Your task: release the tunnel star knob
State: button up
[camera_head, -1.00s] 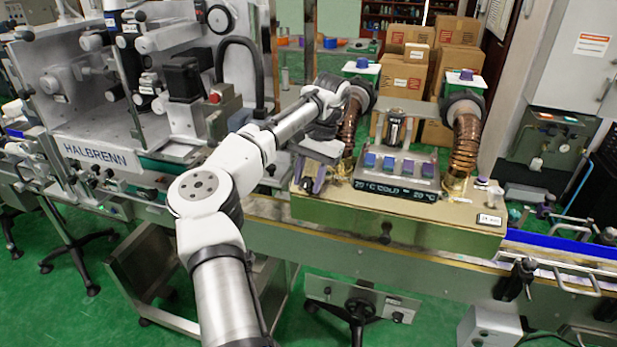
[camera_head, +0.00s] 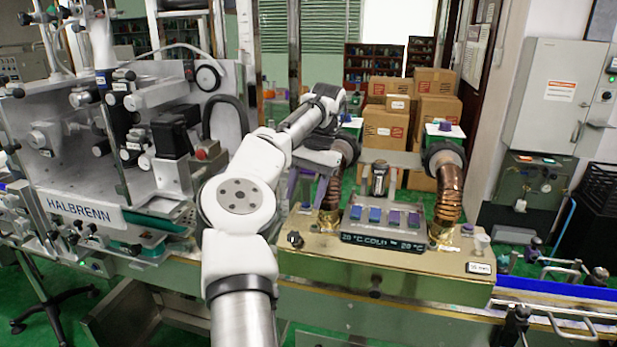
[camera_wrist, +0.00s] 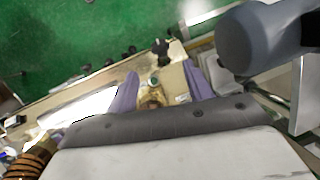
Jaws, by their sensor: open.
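The star knob (camera_head: 295,239), dark and round with lobes, stands on the front left corner of the tunnel's tan top (camera_head: 410,262). My gripper (camera_head: 306,200) is open and empty, its two purple fingers pointing down above and behind the knob, apart from it. In the wrist view, my gripper (camera_wrist: 163,88) shows its purple fingers spread, with a brass duct base (camera_wrist: 151,100) visible below between them. A dark knob (camera_wrist: 160,47), which looks like the same star knob, lies beyond the fingertips. Whether the knob has been turned cannot be told.
Two copper ducts (camera_head: 449,195) (camera_head: 329,193) rise from the tunnel top, the left one close to my gripper. A control panel (camera_head: 382,241) sits between them. The HALBRENN machine (camera_head: 80,206) stands at left. Space above the tunnel's front left corner is clear.

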jog(key=v, duration=0.4)
dwell(0.5)
